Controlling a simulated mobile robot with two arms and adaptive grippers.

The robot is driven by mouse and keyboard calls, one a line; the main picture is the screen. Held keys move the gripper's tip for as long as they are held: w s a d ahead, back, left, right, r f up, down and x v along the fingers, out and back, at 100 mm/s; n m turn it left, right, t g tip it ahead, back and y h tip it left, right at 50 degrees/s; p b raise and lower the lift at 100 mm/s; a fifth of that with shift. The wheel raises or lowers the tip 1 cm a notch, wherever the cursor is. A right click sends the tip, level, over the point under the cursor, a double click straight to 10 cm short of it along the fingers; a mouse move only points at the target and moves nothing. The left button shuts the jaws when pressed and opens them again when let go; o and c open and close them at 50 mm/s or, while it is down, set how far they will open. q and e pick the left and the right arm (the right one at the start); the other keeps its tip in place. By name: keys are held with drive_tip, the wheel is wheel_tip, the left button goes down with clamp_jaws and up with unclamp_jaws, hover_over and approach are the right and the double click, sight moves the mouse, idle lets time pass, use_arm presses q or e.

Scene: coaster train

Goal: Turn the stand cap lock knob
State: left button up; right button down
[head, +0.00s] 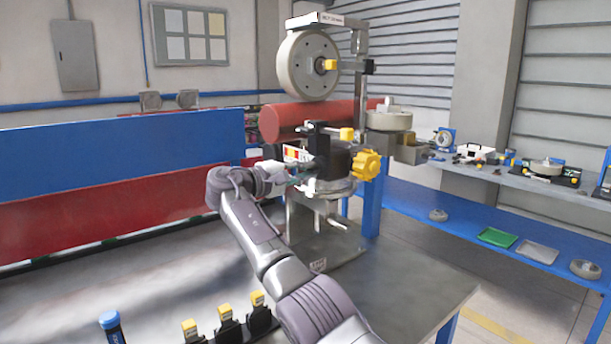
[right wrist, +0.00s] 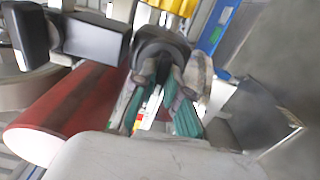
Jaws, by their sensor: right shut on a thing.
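A machine stand (head: 325,235) rises from the grey table, with a dark round body and a large yellow star-shaped knob (head: 368,165) on its right side. My right gripper (head: 300,181) reaches the stand's left side, left of the yellow knob and apart from it. In the right wrist view its teal-padded fingers (right wrist: 163,98) close on a dark rounded part (right wrist: 160,48), which looks like a knob. Their exact contact is blurred. I cannot tell whether this part is the stand cap lock knob. My left gripper is not in view.
A large grey wheel (head: 308,65) hangs above a red cylinder (head: 285,122) behind the stand. Several yellow-topped black pieces (head: 229,322) and a blue bottle (head: 111,326) stand at the table's front. A blue-edged bench (head: 450,212) with small parts lies right.

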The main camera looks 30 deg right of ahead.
drive_tip(key=shift+m, duration=0.4)
drive_tip(key=c, duration=1.2)
unclamp_jaws()
drive_tip(key=a, duration=1.2)
drive_tip(key=shift+s, duration=0.45)
